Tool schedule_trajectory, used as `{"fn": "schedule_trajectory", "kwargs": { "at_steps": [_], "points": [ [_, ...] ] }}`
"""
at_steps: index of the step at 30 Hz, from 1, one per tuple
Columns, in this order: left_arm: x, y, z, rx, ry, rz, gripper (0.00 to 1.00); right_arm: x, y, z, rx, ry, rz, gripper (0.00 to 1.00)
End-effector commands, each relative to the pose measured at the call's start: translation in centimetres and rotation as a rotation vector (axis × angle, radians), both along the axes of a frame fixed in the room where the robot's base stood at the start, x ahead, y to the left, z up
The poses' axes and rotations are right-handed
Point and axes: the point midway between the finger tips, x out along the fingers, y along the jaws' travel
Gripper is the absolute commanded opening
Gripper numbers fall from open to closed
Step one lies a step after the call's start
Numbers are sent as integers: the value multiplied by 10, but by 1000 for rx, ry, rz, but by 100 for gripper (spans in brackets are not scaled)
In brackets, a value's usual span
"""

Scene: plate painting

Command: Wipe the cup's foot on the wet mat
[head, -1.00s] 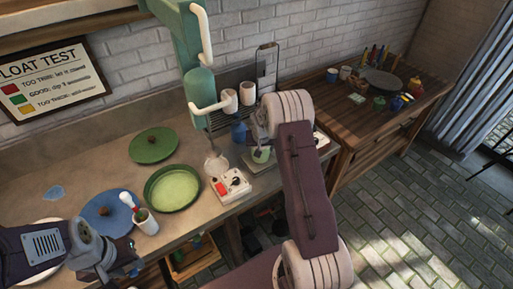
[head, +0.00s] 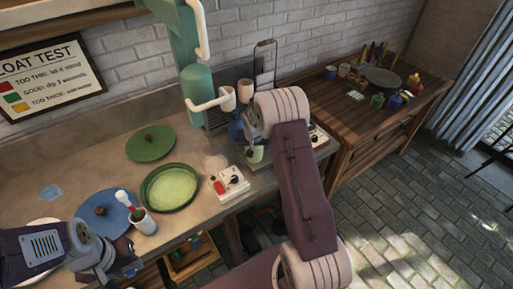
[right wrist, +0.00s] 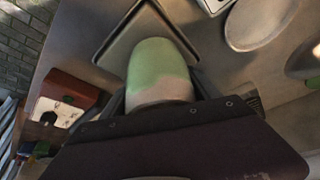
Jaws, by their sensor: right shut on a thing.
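The cup (right wrist: 158,70), green on its outer part with a pale pinkish band near the jaws, is in my right gripper (right wrist: 160,92) in the right wrist view. The jaws are shut on it from both sides. In the head view the cup (head: 256,155) shows as a small green patch below my right gripper (head: 252,140), partly hidden by the arm. A grey square mat or tray (right wrist: 113,42) lies behind the cup; I cannot tell whether they touch. My left gripper (head: 125,265) is at lower left, by the blue plate; its jaws are unclear.
A white box with a red button (head: 230,183) and a green bowl (head: 170,188) stand left of the cup. A white pot with a brush (head: 143,222) stands near the counter's front edge.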

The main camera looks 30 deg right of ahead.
Motion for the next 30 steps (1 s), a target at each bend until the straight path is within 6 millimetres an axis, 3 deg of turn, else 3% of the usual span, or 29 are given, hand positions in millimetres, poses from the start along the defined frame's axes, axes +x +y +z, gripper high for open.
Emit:
{"fn": "schedule_trajectory", "kwargs": {
  "at_steps": [11,30],
  "points": [
    [0,0,6,0,0,0,36,1,0,8,-1,-4,0,16],
    [0,0,55,0,0,0,36,1,0,72,-1,-4,0,16]
  ]
}}
